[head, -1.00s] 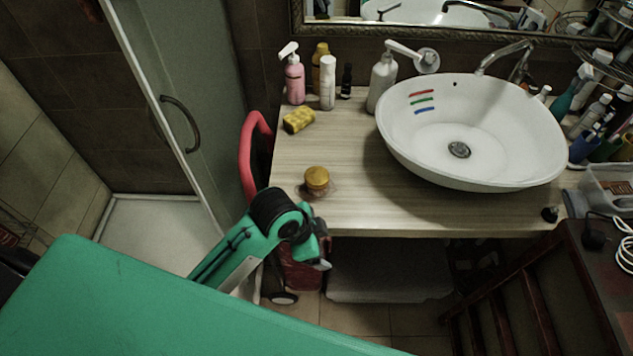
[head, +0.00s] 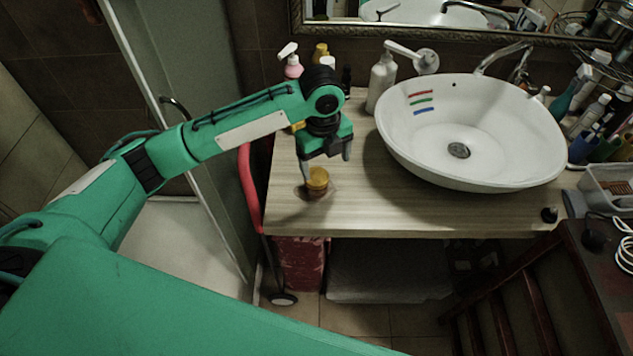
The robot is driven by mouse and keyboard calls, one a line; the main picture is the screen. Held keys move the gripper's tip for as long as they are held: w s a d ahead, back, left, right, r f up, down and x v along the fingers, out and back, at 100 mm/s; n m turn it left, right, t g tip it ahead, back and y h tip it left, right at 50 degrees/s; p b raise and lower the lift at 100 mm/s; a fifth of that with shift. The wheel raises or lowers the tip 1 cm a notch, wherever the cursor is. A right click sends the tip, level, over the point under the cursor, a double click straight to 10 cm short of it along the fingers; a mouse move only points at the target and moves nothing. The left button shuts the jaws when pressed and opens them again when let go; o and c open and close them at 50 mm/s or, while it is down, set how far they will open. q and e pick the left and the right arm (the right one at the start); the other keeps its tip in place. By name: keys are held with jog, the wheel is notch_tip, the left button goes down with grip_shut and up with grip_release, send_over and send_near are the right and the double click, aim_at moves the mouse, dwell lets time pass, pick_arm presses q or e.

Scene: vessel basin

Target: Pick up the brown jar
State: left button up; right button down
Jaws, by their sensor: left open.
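A small brown jar with a yellow-brown lid (head: 318,179) stands on the wooden counter (head: 390,207), near its front left part. My left gripper (head: 326,170) points down over the counter, just behind and above the jar. Its fingers are spread, one near the left side of the jar and the other to the right and farther back. Nothing is between them that I can make out, and I cannot tell whether the left finger touches the jar. My right gripper is not in view.
A white basin (head: 480,135) fills the right of the counter. Bottles, including a white pump bottle (head: 382,82) and a pink one (head: 292,68), stand at the back. A red curved handle (head: 246,180) rises beside the counter's left edge.

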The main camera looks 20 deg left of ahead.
aim_at(316, 176)
pick_arm(q)
jog(key=shift+m+y, duration=0.4)
jog(key=shift+m, duration=0.2)
jog(key=f, duration=0.2)
jog(key=w+a+f+p, duration=0.1)
jog(key=w+a+f, duration=0.1)
jog(key=f, duration=0.1)
jog(key=shift+a+f, duration=0.2)
jog(key=shift+f, duration=0.15)
jog(key=f, duration=0.1)
jog(key=f+p, duration=0.1)
jog(key=f, duration=0.1)
jog(key=f+p, duration=0.1)
jog(key=shift+a+f, duration=0.25)
jog(key=shift+f, duration=0.55)
jog(key=shift+c, duration=0.2)
jog(key=c, duration=1.1)
